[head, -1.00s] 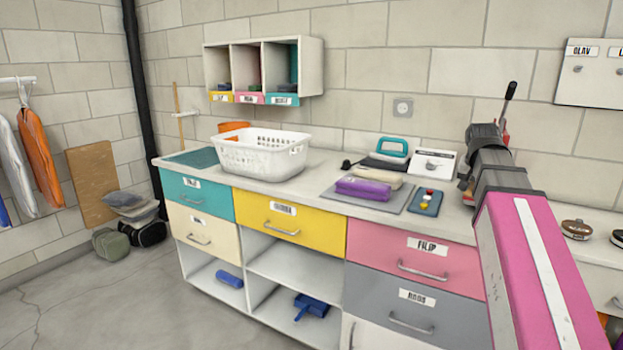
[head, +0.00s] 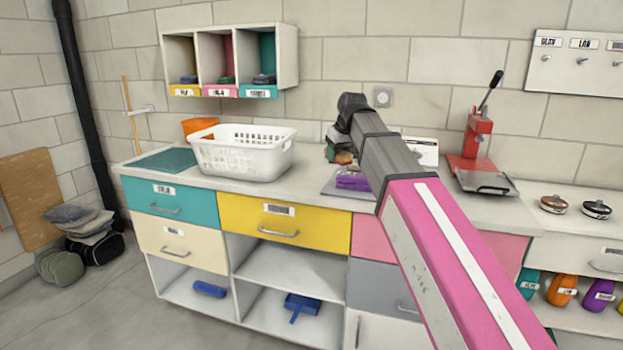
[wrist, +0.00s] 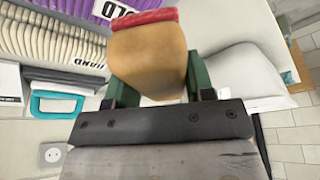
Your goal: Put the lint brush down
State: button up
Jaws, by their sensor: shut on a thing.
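My gripper (wrist: 155,85) has green fingers and is shut on the lint brush (wrist: 148,55), a tan wooden-looking block with a red edge at its far end. In the head view my gripper (head: 338,150) is over the back of the counter, right of the white basket. The brush shows there only as a small brown and red patch (head: 344,158), partly hidden by my arm. I cannot tell if it touches anything below.
The white basket (head: 240,165) and a teal mat (head: 162,160) are on the counter's left (head: 305,190). A purple folded item (head: 353,181) lies below my gripper, partly hidden. A red press (head: 478,145) stands at right. The open lower shelves hold blue items (head: 302,304).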

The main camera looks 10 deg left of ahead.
jog(key=s+a+r+n+g+y, duration=0.1)
jog(key=s+a+n, duration=0.25)
jog(key=a, duration=0.85)
send_over(309, 177)
jog(key=d, duration=0.1)
jog(key=shift+n, duration=0.25)
notch_tip(309, 177, down, 7)
jog(key=shift+r, duration=0.2)
jog(key=shift+f, duration=2.1)
jog(key=shift+f, duration=0.2)
jog(key=o, duration=0.9)
jog(key=shift+d, duration=0.1)
jog(key=shift+s, duration=0.1)
jog(key=shift+s+f, duration=0.15)
